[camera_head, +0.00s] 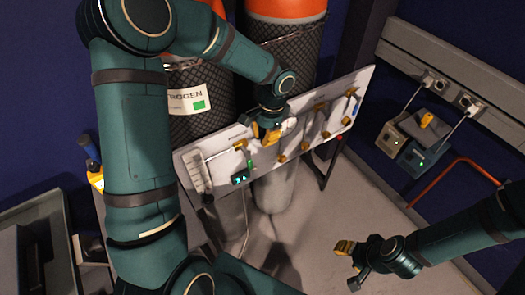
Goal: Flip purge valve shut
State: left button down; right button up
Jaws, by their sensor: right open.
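A white valve panel (223,157) stands tilted in front of the gas cylinders. It carries several small brass valves, among them one at its right end (352,92) and one near the middle (305,145). I cannot read which one is the purge valve. My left gripper (262,137) is at the panel's middle, its yellowish fingers close to the panel face and hiding part of it. I cannot tell whether it touches a valve or is open. My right gripper (350,262) is open and empty, low over the floor at the right, well away from the panel.
Orange-topped cylinders in black netting (292,55) stand behind the panel. Two device boxes (400,140) and an orange pipe (445,178) are at the right wall. Grey floor (310,225) is clear between.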

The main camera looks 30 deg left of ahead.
aim_at(247, 158)
pick_arm(q)
notch_tip(247, 158, down, 9)
jog(key=s+b, duration=0.1)
jog(key=b, duration=0.1)
jog(key=shift+s+a+f, duration=0.2)
jog(key=shift+a, duration=0.15)
jog(key=shift+s+a+f+g+y, duration=0.2)
jog(key=shift+s+a+g+y, duration=0.1)
jog(key=shift+s+g, duration=0.3)
jog(key=shift+r, duration=0.1)
